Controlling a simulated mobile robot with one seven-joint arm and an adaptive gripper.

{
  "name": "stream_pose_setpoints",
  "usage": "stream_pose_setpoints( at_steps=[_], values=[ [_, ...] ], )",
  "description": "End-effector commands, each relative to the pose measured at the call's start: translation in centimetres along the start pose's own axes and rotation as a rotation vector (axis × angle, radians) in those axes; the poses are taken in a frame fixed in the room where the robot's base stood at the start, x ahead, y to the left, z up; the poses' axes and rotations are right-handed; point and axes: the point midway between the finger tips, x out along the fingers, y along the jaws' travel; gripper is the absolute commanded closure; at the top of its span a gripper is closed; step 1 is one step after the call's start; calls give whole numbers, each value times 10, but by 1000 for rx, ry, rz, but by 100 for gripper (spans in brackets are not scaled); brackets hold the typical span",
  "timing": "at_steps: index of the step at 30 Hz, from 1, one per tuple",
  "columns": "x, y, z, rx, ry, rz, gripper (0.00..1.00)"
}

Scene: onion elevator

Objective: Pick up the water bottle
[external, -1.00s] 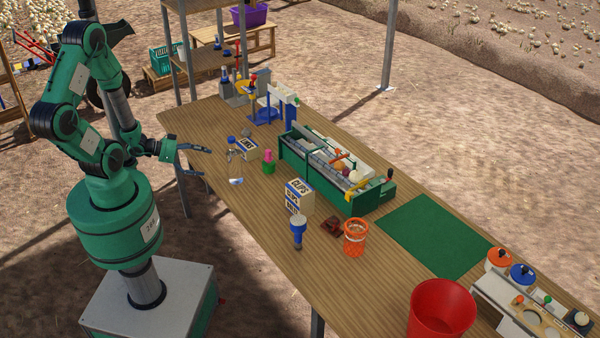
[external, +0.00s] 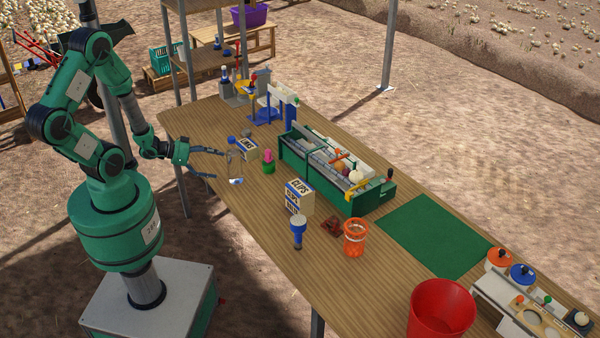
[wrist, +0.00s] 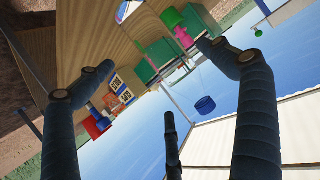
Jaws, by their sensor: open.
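A small green bottle with a pink top (external: 268,161), which looks like the water bottle, stands upright on the wooden table. It also shows at the top of the wrist view (wrist: 178,27), tilted by the camera angle and close to the right finger's tip. My gripper (external: 220,165) is at the table's left edge, left of the bottle, with its fingers spread and pointing toward the table. In the wrist view my gripper (wrist: 158,57) has widely parted fingers with nothing between them. The bottle is apart from the fingers in the external view.
A small white-and-blue item (external: 236,181) lies by the lower finger. A links box (external: 247,146) stands behind the fingers. A long green machine (external: 335,170) stands beyond the bottle.

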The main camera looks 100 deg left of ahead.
Motion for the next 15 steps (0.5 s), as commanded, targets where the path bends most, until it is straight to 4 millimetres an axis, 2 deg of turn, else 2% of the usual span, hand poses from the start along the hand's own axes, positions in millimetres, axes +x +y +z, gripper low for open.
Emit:
stream_pose_setpoints(
  at_steps=[9, 15],
  values=[
    [26, 1, 1, 0, 0, 2, 7],
    [32, 0, 0, -1, 0, 1, 7]
  ],
)
